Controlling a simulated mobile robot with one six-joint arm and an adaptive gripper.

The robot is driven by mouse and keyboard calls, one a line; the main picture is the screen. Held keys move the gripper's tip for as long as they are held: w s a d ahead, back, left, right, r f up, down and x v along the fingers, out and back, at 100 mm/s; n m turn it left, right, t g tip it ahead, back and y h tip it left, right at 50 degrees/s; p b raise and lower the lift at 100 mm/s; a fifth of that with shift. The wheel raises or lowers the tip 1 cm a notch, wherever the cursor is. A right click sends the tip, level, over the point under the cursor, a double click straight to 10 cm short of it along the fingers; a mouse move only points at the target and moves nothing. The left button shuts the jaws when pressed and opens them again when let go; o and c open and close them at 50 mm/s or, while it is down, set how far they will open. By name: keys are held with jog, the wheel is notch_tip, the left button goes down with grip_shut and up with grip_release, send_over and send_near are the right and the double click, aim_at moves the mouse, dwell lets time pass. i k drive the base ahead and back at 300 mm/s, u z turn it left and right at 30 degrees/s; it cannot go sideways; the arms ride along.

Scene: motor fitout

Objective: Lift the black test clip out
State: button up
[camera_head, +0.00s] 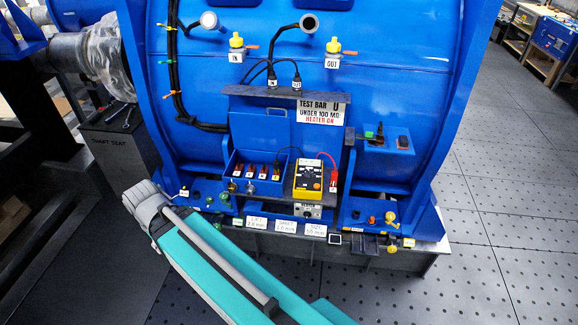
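The yellow test meter (308,177) stands on the ledge at the front of the blue motor. A thin black lead (287,150) arcs from it to the left, down toward the open blue terminal box (240,182). The black test clip at the lead's end is too small to make out among the red and dark terminals (263,171) there. A red lead runs right to a red clip (333,181), which stands upright beside the meter. My arm crosses the lower left in front of the motor.
A "TEST BAR" sign (320,112) hangs above the meter, below two black cable plugs (296,82). Size cards (286,227) line the lower front edge. A blue bracket with colored knobs (375,217) is at the right. The floor at the right is clear.

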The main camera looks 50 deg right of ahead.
aim_at(276, 164)
jog(key=z, duration=1.8)
jog(key=i, duration=0.6)
jog(key=k, duration=0.55)
jog(key=z, duration=0.05)
